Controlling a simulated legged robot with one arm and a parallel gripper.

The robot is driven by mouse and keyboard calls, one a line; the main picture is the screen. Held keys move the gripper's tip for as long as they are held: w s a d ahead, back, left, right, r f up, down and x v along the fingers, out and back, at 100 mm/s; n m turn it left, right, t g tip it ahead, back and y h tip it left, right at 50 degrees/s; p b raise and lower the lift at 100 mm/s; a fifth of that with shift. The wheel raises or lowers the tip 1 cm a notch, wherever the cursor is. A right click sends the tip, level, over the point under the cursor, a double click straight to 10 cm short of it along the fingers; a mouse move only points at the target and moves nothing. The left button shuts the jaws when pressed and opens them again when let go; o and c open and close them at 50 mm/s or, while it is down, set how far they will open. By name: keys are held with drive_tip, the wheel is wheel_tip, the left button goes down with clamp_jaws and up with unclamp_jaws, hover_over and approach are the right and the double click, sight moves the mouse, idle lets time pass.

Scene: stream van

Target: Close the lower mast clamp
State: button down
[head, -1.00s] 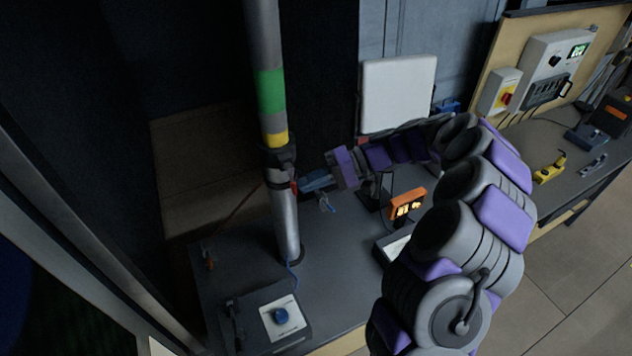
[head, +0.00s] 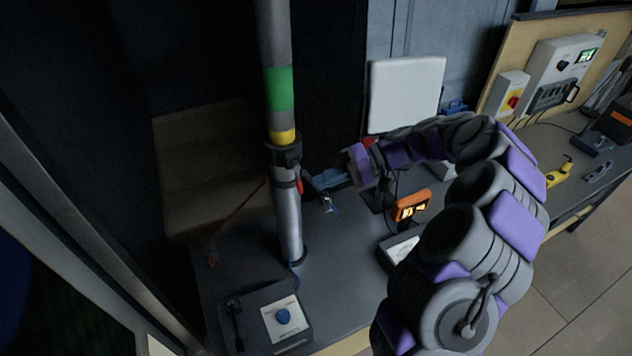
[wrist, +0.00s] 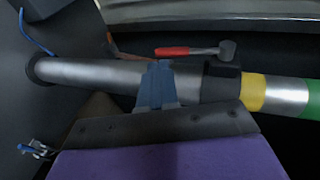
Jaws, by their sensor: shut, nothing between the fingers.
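The mast (head: 288,225) stands upright through the bench, grey with green and yellow bands. A black collar (head: 284,155) sits under the yellow band; it also shows in the wrist view (wrist: 218,84). Whether that band is closed is too small to tell. My gripper (head: 322,181) is just right of the mast at band height, its blue fingers shut and empty. In the wrist view the fingers (wrist: 155,84) overlap the mast and hide part of it; contact is unclear.
An orange display (head: 411,205) stands below my arm. A white panel (head: 405,95) is behind. Bare bench (head: 335,260) lies right of the mast.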

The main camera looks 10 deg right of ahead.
drive_tip(key=f+p+v, duration=0.1)
drive_tip(key=f+v, duration=0.1)
drive_tip(key=v, duration=0.7)
drive_tip(key=shift+w+d, duration=0.2)
drive_tip(key=shift+d, duration=0.45)
drive_tip(key=shift+d+r, duration=0.1)
drive_tip(key=shift+r, duration=0.05)
drive_tip(key=s+a+r+n+g+h+b, duration=0.1)
drive_tip(key=s+a+r+g+h, duration=0.15)
drive_tip(key=s+a, duration=0.45)
drive_tip(key=s+a+r+g+h+b, duration=0.1)
drive_tip(key=s+a+r+h, duration=0.3)
drive_tip(key=s, duration=0.6)
drive_tip(key=s+d+f+m+t+h, duration=0.1)
drive_tip(key=s+d+f+h, duration=0.2)
drive_tip(key=s, duration=0.7)
drive_tip(key=s+d+f+m+t+h+b, duration=0.1)
drive_tip(key=s+d+f+h, duration=0.3)
drive_tip(key=s, duration=0.6)
wheel_tip(320, 180, down, 2)
drive_tip(key=shift+f+m+t+h, duration=0.15)
drive_tip(key=shift+m+t+h, duration=0.2)
drive_tip(key=shift+m+t, duration=0.2)
